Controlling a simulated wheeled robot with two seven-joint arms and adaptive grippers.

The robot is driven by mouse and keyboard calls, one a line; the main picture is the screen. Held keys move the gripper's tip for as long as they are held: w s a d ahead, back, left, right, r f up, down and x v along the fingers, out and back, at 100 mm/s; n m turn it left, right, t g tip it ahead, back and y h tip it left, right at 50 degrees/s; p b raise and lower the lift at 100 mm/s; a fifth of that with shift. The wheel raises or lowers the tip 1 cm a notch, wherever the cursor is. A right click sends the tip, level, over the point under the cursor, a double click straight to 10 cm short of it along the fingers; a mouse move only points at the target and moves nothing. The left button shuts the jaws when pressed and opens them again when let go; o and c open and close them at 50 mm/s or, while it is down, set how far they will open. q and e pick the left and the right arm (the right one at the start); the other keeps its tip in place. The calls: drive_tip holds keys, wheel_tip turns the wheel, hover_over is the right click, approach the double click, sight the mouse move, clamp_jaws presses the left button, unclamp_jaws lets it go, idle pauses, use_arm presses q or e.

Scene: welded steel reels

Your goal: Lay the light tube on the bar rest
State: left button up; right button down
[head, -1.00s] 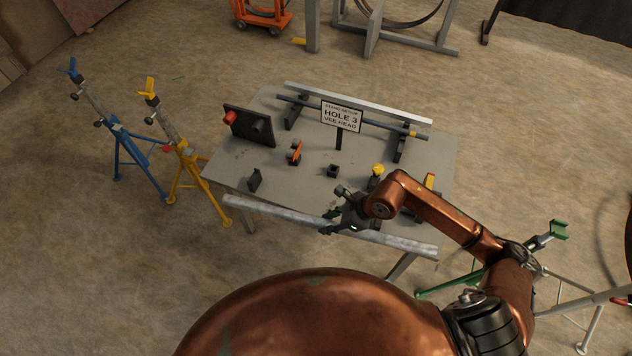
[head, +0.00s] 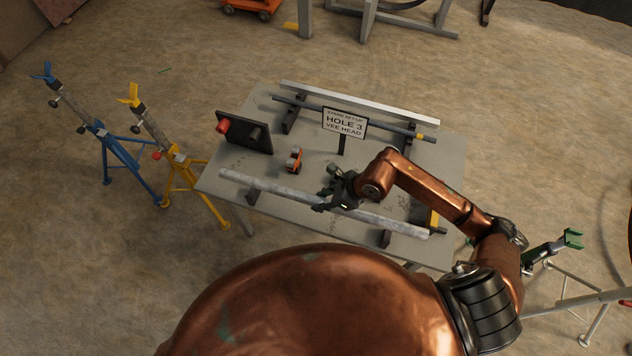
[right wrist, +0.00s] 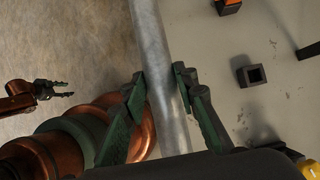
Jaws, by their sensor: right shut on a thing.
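The light tube (head: 270,188), grey and mottled, runs lengthwise above the front part of the table. My right gripper (head: 337,193) is shut around it near its middle. The right wrist view shows the tube (right wrist: 150,40) between the two dark green fingers (right wrist: 160,78). Low black supports, which look like the bar rest, show at the front of the table, the right one (head: 385,239) just below the tube. I cannot tell whether the tube touches them. My left gripper (right wrist: 66,89) shows at the left of the right wrist view, fingers apart and empty.
A sign (head: 344,123) stands mid-table. Behind it a dark bar (head: 310,106) lies on black brackets beside a pale bar (head: 360,102). A black panel (head: 244,132) and an orange item (head: 293,160) stand left. Blue (head: 120,150) and yellow (head: 165,145) stands are on the floor.

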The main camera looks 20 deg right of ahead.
drive_tip(key=shift+w+a, duration=0.1)
drive_tip(key=shift+w, duration=0.35)
drive_tip(key=shift+s+f+b, duration=0.15)
drive_tip(key=shift+f+b, duration=0.35)
drive_tip(key=shift+f, duration=0.45)
drive_tip(key=shift+f+b, duration=0.65)
drive_tip(key=shift+b, duration=0.05)
drive_tip(key=shift+f+b, duration=0.45)
drive_tip(key=shift+f, duration=0.3)
use_arm(q)
drive_tip(key=shift+s+f, duration=0.35)
drive_tip(key=shift+f, duration=0.5)
drive_tip(key=shift+s+f, duration=0.3)
drive_tip(key=shift+f, duration=0.5)
drive_tip(key=shift+w+f, duration=0.1)
drive_tip(key=shift+f, duration=0.2)
use_arm(e)
drive_tip(key=shift+f, duration=0.35)
use_arm(q)
drive_tip(key=shift+s+f+b, duration=0.2)
drive_tip(key=shift+f+b, duration=0.45)
drive_tip(key=shift+b, duration=0.3)
use_arm(e)
drive_tip(key=shift+f, duration=0.9)
